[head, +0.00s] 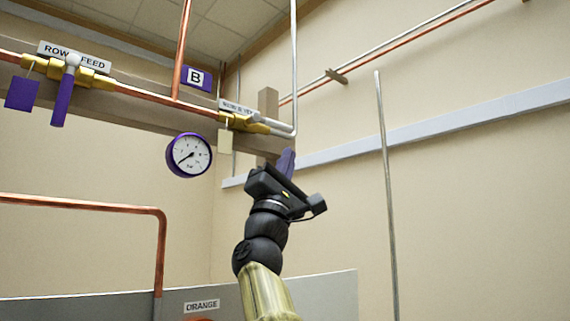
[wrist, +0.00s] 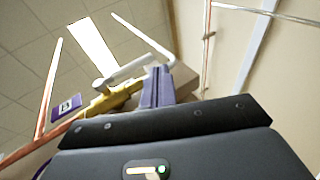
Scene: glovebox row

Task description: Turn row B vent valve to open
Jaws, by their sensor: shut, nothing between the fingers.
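The row B vent valve (head: 243,122) is a brass body at the right end of the copper line, under a small label plate. Its pale grey lever (head: 270,123) points right, roughly along the outlet pipe. The wrist view also shows the brass body (wrist: 104,103) and the lever (wrist: 124,74). My gripper (head: 287,156) is below and right of the valve in the head view. Its purple fingers (wrist: 157,86) are shut with nothing between them. They appear close to the lever's end in the wrist view; I cannot tell whether they touch.
A silver pipe (head: 293,60) rises from the valve's outlet. A pale tag (head: 225,142) hangs below the valve. A pressure gauge (head: 189,155) is to its left. The row feed valve (head: 60,68), with a purple handle, is farther left. A thin grey upright pipe (head: 386,190) stands right.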

